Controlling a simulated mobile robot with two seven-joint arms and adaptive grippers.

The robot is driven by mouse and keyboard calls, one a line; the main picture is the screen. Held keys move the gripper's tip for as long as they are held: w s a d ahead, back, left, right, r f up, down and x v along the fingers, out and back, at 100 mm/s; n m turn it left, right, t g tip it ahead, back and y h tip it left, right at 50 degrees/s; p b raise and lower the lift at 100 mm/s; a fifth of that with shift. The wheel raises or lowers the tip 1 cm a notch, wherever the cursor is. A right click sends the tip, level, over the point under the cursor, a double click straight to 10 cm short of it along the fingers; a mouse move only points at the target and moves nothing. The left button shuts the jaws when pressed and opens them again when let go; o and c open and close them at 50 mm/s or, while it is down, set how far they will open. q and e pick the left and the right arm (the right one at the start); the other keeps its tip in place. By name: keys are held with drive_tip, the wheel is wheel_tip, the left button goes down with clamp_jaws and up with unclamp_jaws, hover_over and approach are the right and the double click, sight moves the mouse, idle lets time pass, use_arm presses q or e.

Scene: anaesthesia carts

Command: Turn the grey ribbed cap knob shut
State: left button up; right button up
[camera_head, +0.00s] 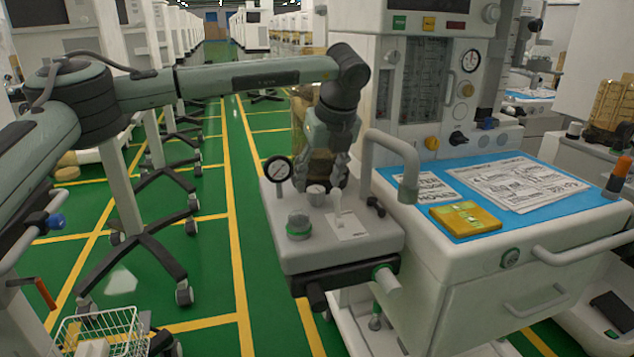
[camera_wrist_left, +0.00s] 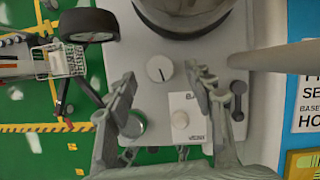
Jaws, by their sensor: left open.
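A round grey knob with a green ring at its base (camera_head: 299,226) stands on the front left of a grey side unit. It looks like the ribbed cap; in the left wrist view (camera_wrist_left: 136,124) my left finger partly covers it. A smaller pale knob with a dark mark (camera_head: 317,189) sits behind it; in the left wrist view (camera_wrist_left: 157,68) it lies between the fingertips. My left gripper (camera_head: 323,176) points down, open and empty, over the pale knob. It also shows in the left wrist view (camera_wrist_left: 160,75). Contact cannot be told. My right gripper is out of view.
A toggle lever (camera_head: 338,203) on a white label stands right of the knobs. A pressure gauge (camera_head: 278,169) rises at the left edge, and a bent grey pipe (camera_head: 398,150) at the right. A blue-topped cart (camera_head: 420,188) adjoins. Green floor lies left.

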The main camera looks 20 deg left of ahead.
use_arm(q)
drive_tip(key=shift+x, duration=1.3)
drive_tip(key=c, duration=1.2)
